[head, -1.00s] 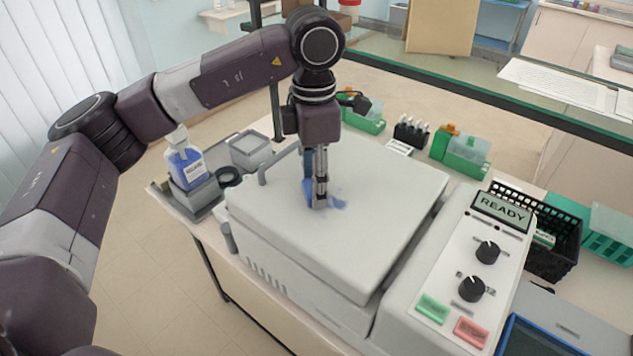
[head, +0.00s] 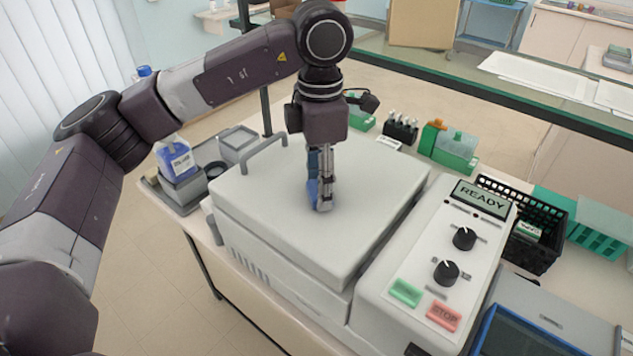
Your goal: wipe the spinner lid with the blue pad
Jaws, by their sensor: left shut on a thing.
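The spinner lid (head: 262,214) is a broad pale-grey cover, shut on the spinner, with a grey bar handle along its far left edge. My left gripper (head: 322,203) points straight down over the middle of the lid. It is shut on the blue pad (head: 313,190), which is partly hidden behind the fingers. The pad's lower edge is at the lid's surface and seems to touch it. No blue stain shows on the visible part of the lid; the spot behind the gripper is hidden. My right gripper is not in view.
The spinner's panel (head: 418,262) has a display reading READY, two black knobs, a green button and a red STOP button. A grey tray (head: 153,187) with a blue-liquid bottle (head: 178,160) stands left. A black basket (head: 538,245) and green containers (head: 452,152) stand right and behind.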

